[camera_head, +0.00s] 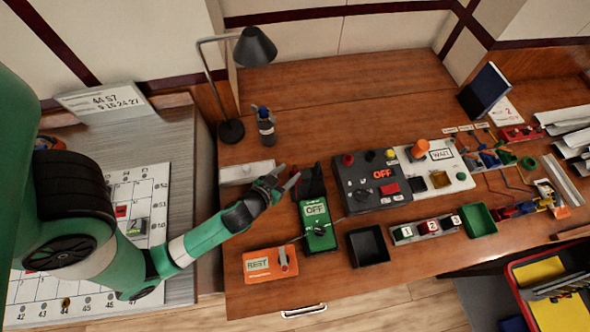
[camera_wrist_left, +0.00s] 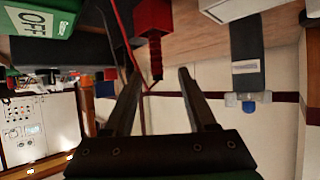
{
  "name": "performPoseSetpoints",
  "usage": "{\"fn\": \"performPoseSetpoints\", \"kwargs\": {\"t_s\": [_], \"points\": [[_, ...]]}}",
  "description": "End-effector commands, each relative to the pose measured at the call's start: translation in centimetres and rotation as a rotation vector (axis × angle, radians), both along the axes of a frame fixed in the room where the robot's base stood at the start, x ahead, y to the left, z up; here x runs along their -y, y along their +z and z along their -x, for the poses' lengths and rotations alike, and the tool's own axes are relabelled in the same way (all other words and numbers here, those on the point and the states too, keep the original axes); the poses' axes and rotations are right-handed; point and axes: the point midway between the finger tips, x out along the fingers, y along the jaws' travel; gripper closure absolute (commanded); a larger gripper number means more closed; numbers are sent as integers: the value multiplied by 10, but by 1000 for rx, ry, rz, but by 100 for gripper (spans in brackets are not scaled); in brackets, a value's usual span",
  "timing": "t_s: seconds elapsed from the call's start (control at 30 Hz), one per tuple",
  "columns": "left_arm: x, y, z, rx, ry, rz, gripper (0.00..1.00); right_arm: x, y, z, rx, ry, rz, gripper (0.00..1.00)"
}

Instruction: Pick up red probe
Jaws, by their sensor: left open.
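The red probe (camera_wrist_left: 154,22) shows in the left wrist view as a red block with a dark, narrow tip, with thin red and dark leads beside it. My left gripper (camera_wrist_left: 161,72) is open, with one finger to each side of the probe tip's line; I cannot tell how far the probe is from the fingers. In the head view my left gripper (camera_head: 287,179) is beside a black holder (camera_head: 311,184), left of and above the green meter (camera_head: 318,226) marked OFF. I cannot make out the red probe in the head view. My right gripper is not in view.
An orange REST plate (camera_head: 270,264) lies in front of the gripper. A dark bottle (camera_head: 266,128) and a lamp (camera_head: 232,130) stand behind it. A black control panel (camera_head: 370,181) and an empty black tray (camera_head: 369,246) are to the right.

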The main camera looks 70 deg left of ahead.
Motion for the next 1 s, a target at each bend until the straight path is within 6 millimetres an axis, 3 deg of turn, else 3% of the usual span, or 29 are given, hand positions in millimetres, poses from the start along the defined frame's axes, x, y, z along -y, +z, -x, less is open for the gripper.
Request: {"fn": "performPoseSetpoints", "kwargs": {"t_s": [0.1,0.33,0.6,0.87,1.0], "points": [[-9,-7,-12,1,0,1,43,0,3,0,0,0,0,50],[-13,-11,-19,1,-1,0,43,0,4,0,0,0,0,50],[-33,-29,-51,1,0,0,43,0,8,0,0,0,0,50],[-35,-32,-54,1,-2,1,43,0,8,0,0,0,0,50],[-35,-32,-54,1,-2,1,67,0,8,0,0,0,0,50]]}}
